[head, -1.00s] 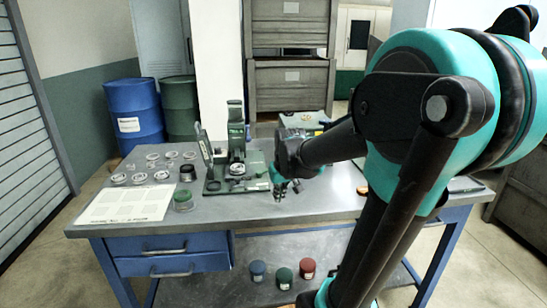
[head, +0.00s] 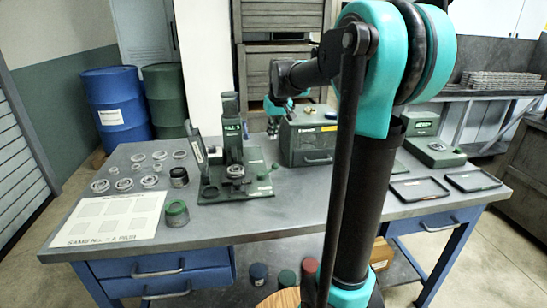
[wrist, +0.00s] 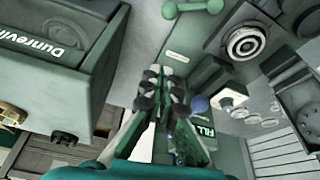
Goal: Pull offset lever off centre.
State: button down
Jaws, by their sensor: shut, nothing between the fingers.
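The ring grinder (head: 232,165) is a green machine on a flat base on the bench, with an upright column and a round ring seat. It also shows in the wrist view (wrist: 243,42). A green lever with ball ends (head: 268,172), apparently the offset lever, stands at the right of its base. My gripper (wrist: 160,82) is shut and empty, apart from the lever. In the head view my gripper (head: 275,118) is raised behind and right of the column.
A green toolbox (head: 308,145) stands right of the grinder, close to my gripper. Several metal rings (head: 150,181), two jars and a printed sheet (head: 112,217) lie to the left. Two dark trays (head: 420,190) lie to the right. The bench front (head: 310,200) is clear.

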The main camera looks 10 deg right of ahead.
aim_at(268, 171)
jog(key=shift+f, duration=0.1)
jog(key=x, duration=1)
jog(key=shift+f, duration=0.1)
jog(key=shift+s+d, duration=0.25)
jog(key=shift+s, duration=0.95)
jog(key=shift+s+d+f, duration=0.1)
jog(key=shift+s+f, duration=0.1)
jog(key=shift+s, duration=0.55)
